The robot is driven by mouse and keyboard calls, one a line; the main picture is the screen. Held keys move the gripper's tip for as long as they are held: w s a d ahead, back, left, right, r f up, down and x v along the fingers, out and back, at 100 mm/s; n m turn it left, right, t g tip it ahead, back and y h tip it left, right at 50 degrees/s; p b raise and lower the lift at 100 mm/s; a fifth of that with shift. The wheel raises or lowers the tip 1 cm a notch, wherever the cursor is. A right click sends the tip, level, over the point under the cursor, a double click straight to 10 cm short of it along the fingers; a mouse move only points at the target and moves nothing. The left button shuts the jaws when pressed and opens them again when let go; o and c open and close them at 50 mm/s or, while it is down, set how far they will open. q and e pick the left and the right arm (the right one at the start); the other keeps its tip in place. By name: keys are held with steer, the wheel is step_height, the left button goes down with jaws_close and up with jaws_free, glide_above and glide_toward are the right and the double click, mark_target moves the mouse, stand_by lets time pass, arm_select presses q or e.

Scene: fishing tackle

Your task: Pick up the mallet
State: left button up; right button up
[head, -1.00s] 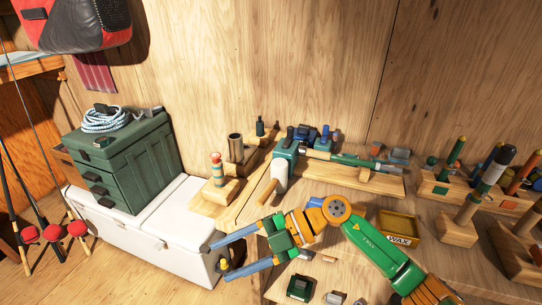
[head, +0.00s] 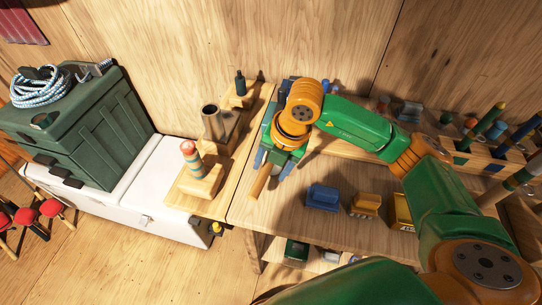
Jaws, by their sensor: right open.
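The mallet (head: 260,184) lies near the left edge of the wooden workbench (head: 305,222). Only its light wooden handle shows clearly, pointing toward the front left; its head is hidden under my right gripper. My right gripper (head: 272,166) is directly above the mallet, pointing down, with its blue fingers open, one on each side of it. I cannot tell whether the fingers touch it. My left gripper is not in view.
A striped float (head: 190,154) on a wooden block and a metal cup (head: 211,122) stand left of the bench. A blue box (head: 322,198) and yellow boxes lie to the right. A white cooler (head: 160,190) carries a green tackle box (head: 85,130).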

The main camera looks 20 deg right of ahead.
mark_target(267, 169)
steer(key=w+f, duration=0.2)
steer(key=f, duration=0.1)
steer(key=shift+a, duration=0.15)
steer(key=shift+w+f, duration=0.2)
steer(key=shift+w, duration=0.05)
steer(key=shift+s+r, duration=0.15)
steer(key=shift+s, duration=0.05)
steer(key=shift+c, duration=1)
steer(key=shift+s+r, duration=0.1)
steer(key=shift+s, duration=0.1)
steer(key=c, duration=0.4)
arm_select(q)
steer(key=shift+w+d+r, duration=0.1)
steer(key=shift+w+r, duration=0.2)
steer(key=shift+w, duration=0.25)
arm_select(e)
jaws_close()
steer(key=shift+w+r, duration=0.1)
steer(key=shift+r, duration=0.05)
